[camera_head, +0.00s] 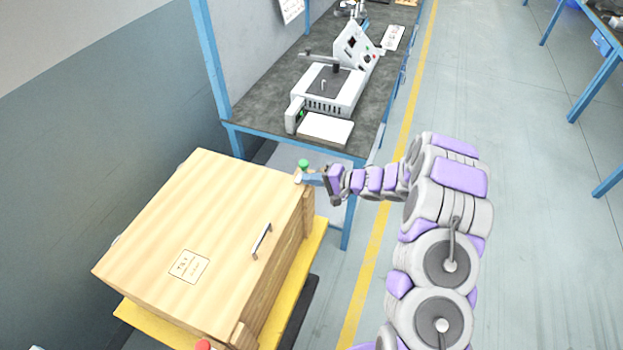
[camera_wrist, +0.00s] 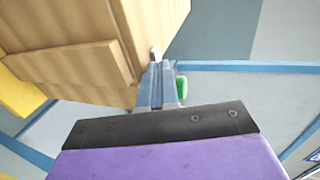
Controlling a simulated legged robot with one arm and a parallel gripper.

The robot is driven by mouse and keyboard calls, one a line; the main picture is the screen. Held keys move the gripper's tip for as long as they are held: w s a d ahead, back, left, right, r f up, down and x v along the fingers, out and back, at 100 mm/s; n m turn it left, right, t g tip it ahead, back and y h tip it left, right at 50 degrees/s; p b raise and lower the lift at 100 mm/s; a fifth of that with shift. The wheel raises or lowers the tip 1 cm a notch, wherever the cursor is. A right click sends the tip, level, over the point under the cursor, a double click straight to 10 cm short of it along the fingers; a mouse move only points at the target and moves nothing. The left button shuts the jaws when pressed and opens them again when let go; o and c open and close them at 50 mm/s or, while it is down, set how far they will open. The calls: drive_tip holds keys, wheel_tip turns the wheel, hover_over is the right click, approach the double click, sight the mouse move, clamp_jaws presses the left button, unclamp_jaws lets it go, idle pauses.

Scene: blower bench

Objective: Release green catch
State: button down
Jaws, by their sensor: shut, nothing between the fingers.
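The green catch (camera_head: 303,164) sits at the far right corner of a closed wooden crate (camera_head: 205,215). It also shows in the wrist view (camera_wrist: 181,87), just right of my fingers and partly hidden by them. My gripper (camera_head: 304,179) is shut with nothing held, its blue-grey fingertips at the crate corner right below the green knob. In the wrist view the gripper (camera_wrist: 160,75) points at a small pale metal piece (camera_wrist: 155,53) on the crate edge. I cannot tell whether the fingers touch the catch.
The crate lid has a metal handle (camera_head: 261,241) and a label. A red knob (camera_head: 203,345) shows at its near corner. The crate rests on a yellow base (camera_head: 318,240). A workbench (camera_head: 262,100) with a white machine (camera_head: 333,88) stands behind. Open floor lies right.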

sight(296, 179)
drive_tip(key=shift+s+a+m+t+h+p, duration=0.2)
drive_tip(key=shift+a+m+t+h+p, duration=0.4)
drive_tip(key=shift+m+t, duration=0.35)
drive_tip(key=shift+s+a+r+m+t+h+p, duration=0.1)
drive_tip(key=shift+a+m+t+h+p, duration=0.25)
drive_tip(key=shift+m+t+h, duration=0.25)
drive_tip(key=shift+a+m+t+h+p, duration=0.3)
drive_tip(key=shift+m+t+h+p, duration=0.1)
drive_tip(key=shift+m+t, duration=0.25)
drive_tip(key=a+p, duration=0.2)
drive_tip(key=p, duration=0.1)
drive_tip(key=shift+w, duration=0.25)
drive_tip(key=shift+w+a+p, duration=0.3)
drive_tip(key=shift+a+p, duration=0.35)
drive_tip(key=shift+p, duration=0.3)
drive_tip(key=shift+w+a, duration=0.15)
drive_tip(key=shift+w+d+p, duration=0.35)
drive_tip(key=shift+d+p, duration=0.15)
drive_tip(key=shift+d, duration=0.25)
